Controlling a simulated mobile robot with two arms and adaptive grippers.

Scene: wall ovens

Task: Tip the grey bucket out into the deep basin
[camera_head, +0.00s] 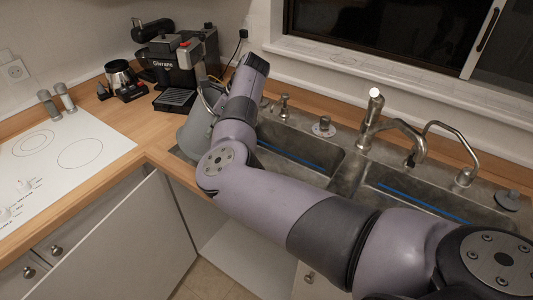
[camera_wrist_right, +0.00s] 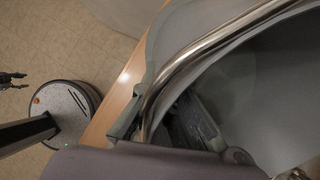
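The grey bucket (camera_head: 194,130) is at the left end of the sink, partly hidden behind my right arm. In the right wrist view its grey inside (camera_wrist_right: 260,95) fills the right side, with a curved metal handle (camera_wrist_right: 215,40) across it. My right gripper (camera_head: 217,84) is at the bucket's handle and rim; the wrist and arm hide most of its fingers. A dark finger shows inside the bucket in the wrist view. The sink has a left basin (camera_head: 290,150) and a right basin (camera_head: 420,200); which is deeper I cannot tell. My left gripper (camera_wrist_right: 12,80) shows small at the wrist view's left edge.
Taps (camera_head: 375,115) rise at the sink's back. A cabinet door (camera_head: 130,245) stands open below.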

